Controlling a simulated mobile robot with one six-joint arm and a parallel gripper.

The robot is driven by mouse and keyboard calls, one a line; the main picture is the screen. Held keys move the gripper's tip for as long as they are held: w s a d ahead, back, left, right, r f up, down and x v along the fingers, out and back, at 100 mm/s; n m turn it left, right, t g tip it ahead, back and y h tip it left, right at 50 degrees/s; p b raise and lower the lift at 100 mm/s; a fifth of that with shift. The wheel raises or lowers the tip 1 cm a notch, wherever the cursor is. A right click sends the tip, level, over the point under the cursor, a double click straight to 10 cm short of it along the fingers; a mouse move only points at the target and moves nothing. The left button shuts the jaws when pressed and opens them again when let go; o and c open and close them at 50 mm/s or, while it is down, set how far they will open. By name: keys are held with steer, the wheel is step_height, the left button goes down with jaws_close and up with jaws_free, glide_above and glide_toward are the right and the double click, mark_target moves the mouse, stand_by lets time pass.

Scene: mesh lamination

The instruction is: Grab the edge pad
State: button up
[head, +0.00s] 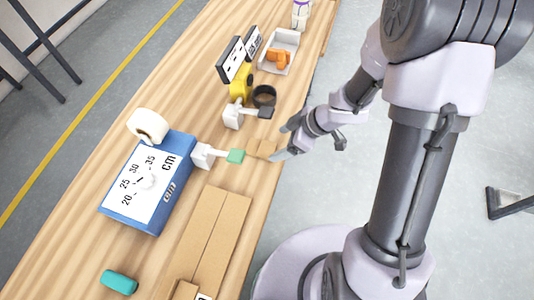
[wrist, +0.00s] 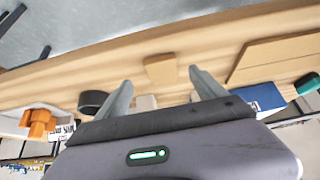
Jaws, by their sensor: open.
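A small tan, cardboard-coloured pad (head: 262,148), which looks like the edge pad, lies flat near the right edge of the wooden table (head: 75,195). In the wrist view the pad (wrist: 160,69) shows ahead of my gripper, between the two fingertips in the picture. My gripper (head: 284,140) is open and empty, just right of the pad in the head view, at the table edge. The fingers (wrist: 160,79) are spread wide on either side of it in the wrist view. I cannot tell the exact height gap.
A green-tipped white tool (head: 220,155) lies close left of the pad; a black-tipped one (head: 245,114) lies behind. A blue scale (head: 150,185), white roll (head: 148,125), black ring (head: 264,95), tray (head: 279,50), cardboard (head: 215,232) and teal block (head: 118,282) share the table.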

mark_target(267, 149)
steer(key=b+x, duration=0.4)
steer(key=x, duration=0.1)
steer(key=shift+s+a+f+b, duration=0.1)
steer(key=shift+f+b, duration=0.15)
steer(key=shift+b, duration=0.15)
steer(key=shift+r, duration=0.2)
steer(key=shift+a, duration=0.1)
steer(key=c, duration=1.4)
